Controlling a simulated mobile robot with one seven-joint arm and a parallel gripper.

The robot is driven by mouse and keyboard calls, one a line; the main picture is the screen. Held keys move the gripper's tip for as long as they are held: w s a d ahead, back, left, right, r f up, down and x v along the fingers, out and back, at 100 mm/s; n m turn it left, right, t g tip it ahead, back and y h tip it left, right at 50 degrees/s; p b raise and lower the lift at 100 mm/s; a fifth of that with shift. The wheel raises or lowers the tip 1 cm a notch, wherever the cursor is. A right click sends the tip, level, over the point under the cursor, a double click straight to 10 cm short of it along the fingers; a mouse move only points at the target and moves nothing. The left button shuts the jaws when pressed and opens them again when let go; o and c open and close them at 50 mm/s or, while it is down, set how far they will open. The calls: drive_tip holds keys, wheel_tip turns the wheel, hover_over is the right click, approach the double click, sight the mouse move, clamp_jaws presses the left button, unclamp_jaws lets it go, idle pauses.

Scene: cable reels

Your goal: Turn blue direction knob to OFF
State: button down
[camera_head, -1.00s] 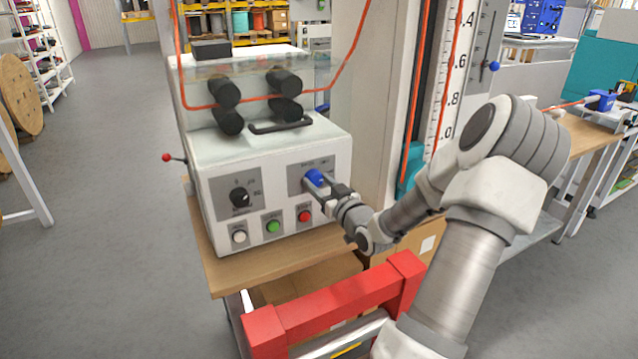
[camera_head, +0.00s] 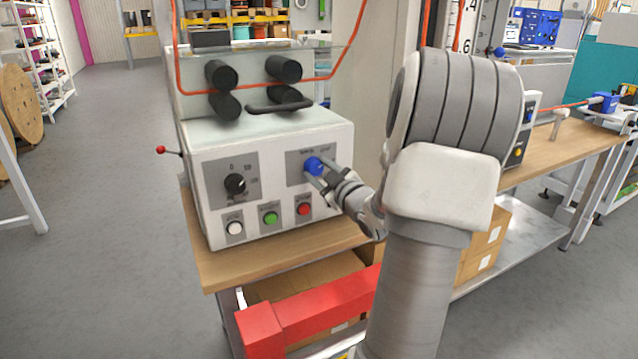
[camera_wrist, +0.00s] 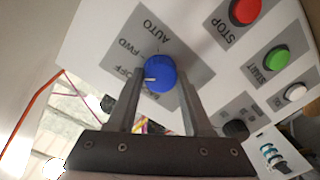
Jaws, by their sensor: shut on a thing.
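The blue direction knob (camera_head: 313,166) is on a grey plate at the upper right of the white control box's front. My gripper (camera_head: 316,172) reaches it from the lower right, with its fingers on the knob. In the wrist view the blue knob (camera_wrist: 160,73) sits between the two fingertips of my gripper (camera_wrist: 159,80), shut on its sides. Its white mark points left in that view, towards the side of the OFF label (camera_wrist: 133,74). The AUTO and FWD labels show above OFF. Another label below is partly hidden by a finger.
A black knob (camera_head: 235,184) is left of the blue one. White (camera_head: 234,228), green (camera_head: 269,219) and red (camera_head: 304,209) buttons line the bottom of the panel. Black rollers and a bar handle (camera_head: 280,106) are above. A red rail (camera_head: 310,308) is in front.

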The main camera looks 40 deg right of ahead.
drive_tip(key=shift+f+n+b, duration=0.1)
drive_tip(key=shift+n+b, duration=0.8)
drive_tip(key=shift+c, duration=1.6)
unclamp_jaws()
drive_tip(key=p+v, duration=0.2)
drive_tip(key=v, duration=1.5)
drive_tip(key=shift+s+r, duration=0.25)
